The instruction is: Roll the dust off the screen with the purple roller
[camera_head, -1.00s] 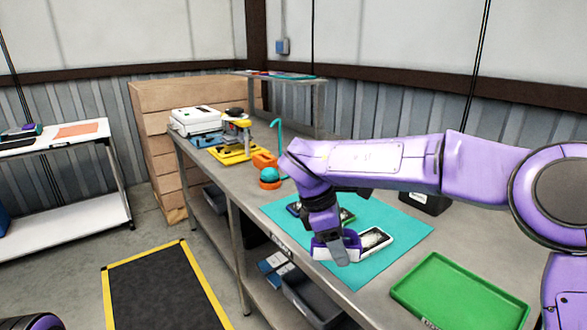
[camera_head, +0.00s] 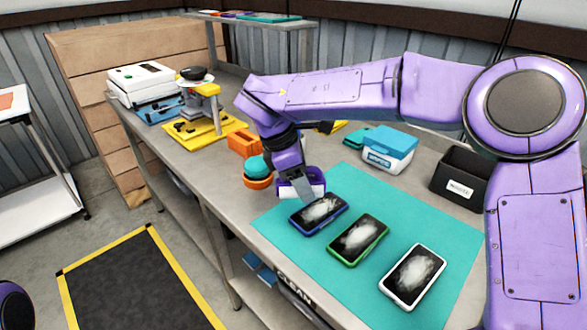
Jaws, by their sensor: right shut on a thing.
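My right gripper (camera_head: 303,196) is shut on the purple roller (camera_head: 315,178), which has a white roll. It holds the roller at the upper left edge of the teal mat (camera_head: 285,238), close beside the blue-framed phone (camera_head: 318,213). Whether the roller touches the phone or mat I cannot tell. A green-framed phone (camera_head: 358,238) and a white-framed phone (camera_head: 414,275) lie on the mat to the right. All three dark screens carry whitish dust smears. The gripper fingers hide part of the roller. My left gripper is out of view.
A teal-lidded white box (camera_head: 390,152) and a black labelled bin (camera_head: 460,178) stand behind the mat. An orange holder with a teal ball (camera_head: 258,168) is left of the roller. Farther left are a yellow-based stand (camera_head: 205,130) and a white-and-blue case (camera_head: 150,90).

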